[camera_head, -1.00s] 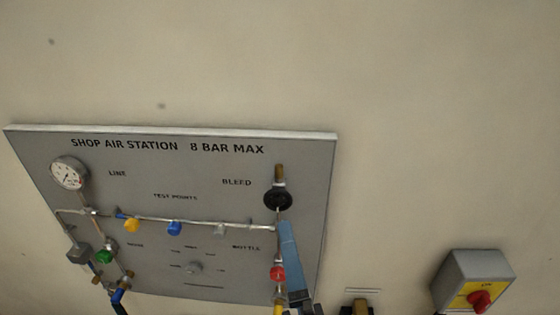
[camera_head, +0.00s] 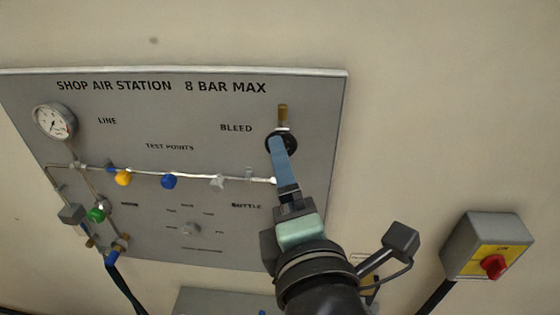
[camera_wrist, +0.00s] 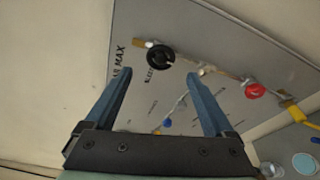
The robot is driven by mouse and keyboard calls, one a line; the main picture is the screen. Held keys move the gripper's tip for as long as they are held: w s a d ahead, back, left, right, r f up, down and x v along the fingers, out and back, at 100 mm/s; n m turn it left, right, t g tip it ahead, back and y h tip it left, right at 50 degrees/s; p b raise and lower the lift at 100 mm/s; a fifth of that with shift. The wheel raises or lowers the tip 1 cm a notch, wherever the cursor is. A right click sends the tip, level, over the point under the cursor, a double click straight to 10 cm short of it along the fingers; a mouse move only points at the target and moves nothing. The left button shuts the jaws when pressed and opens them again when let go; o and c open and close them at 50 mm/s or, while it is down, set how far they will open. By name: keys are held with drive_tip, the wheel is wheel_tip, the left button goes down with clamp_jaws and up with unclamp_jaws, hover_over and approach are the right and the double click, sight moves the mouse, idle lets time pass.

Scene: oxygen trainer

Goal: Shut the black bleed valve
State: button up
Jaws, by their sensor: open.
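The black bleed valve (camera_head: 283,141) is a round black handwheel at the upper right of the grey panel, below a brass fitting. My gripper (camera_head: 277,142) reaches up to it from below in the head view, and its blue finger covers part of the wheel. In the wrist view the black bleed valve (camera_wrist: 160,58) lies above and between the two blue fingertips, slightly beyond them. My gripper (camera_wrist: 160,72) is open there, with nothing between its fingers. Whether a finger touches the wheel cannot be told.
The grey panel (camera_head: 110,218) carries a gauge (camera_head: 54,121), a pipe with yellow (camera_head: 123,178) and blue (camera_head: 169,181) knobs, and a green knob (camera_head: 95,215). A red knob (camera_wrist: 255,90) shows in the wrist view. A switch box (camera_head: 486,246) is mounted at the right.

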drive_tip(key=shift+w+f+b, duration=0.15)
drive_tip(key=shift+f+b, duration=0.05)
drive_tip(key=shift+b, duration=0.85)
drive_tip(key=shift+w+a+p, duration=0.25)
drive_tip(key=shift+w+p, duration=0.6)
drive_tip(key=shift+w, duration=1.1)
drive_tip(key=shift+w+a+p, duration=0.2)
drive_tip(key=shift+w+p, duration=0.6)
drive_tip(key=shift+w, duration=1.1)
drive_tip(key=c, duration=1.4)
